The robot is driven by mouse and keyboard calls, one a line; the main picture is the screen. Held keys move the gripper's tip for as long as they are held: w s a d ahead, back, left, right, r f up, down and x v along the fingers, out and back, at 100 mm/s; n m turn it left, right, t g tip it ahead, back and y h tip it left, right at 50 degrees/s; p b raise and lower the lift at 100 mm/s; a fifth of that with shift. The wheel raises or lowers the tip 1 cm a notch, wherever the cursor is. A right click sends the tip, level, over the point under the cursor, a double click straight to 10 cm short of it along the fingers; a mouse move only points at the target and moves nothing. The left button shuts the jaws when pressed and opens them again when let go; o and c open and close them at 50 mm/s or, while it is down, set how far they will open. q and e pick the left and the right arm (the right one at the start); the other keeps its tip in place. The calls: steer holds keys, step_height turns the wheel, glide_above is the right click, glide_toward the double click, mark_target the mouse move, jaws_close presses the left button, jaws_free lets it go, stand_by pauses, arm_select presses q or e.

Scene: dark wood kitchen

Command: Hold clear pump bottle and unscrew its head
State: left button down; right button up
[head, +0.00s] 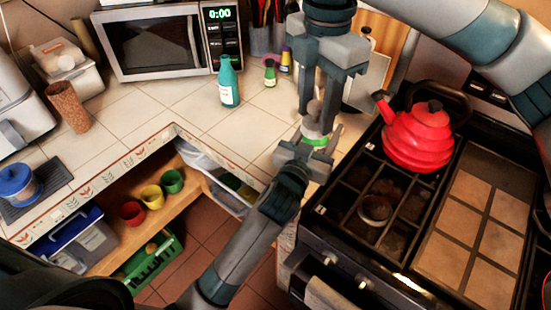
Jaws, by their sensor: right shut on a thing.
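The clear pump bottle (316,141) is mostly hidden between my two grippers, by the counter's edge left of the stove; a pale upper part and a green band show. My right gripper (318,108) comes down from above and is shut on the greyish pump head (313,109). My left gripper (311,149) reaches up from below, its fingers around the bottle's lower part. Whether they press on it is hidden. The head appears to be still on or very close to the bottle; the join is too small to tell.
A red kettle (417,137) stands on the black stove (340,202) close right of the grippers. A teal bottle (229,82) and small bottles stand on the tiled counter (175,103). An open shelf below holds colored cups (152,195).

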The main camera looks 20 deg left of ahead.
mark_target(312, 138)
arm_select(q)
steer(key=shift+a, duration=0.1)
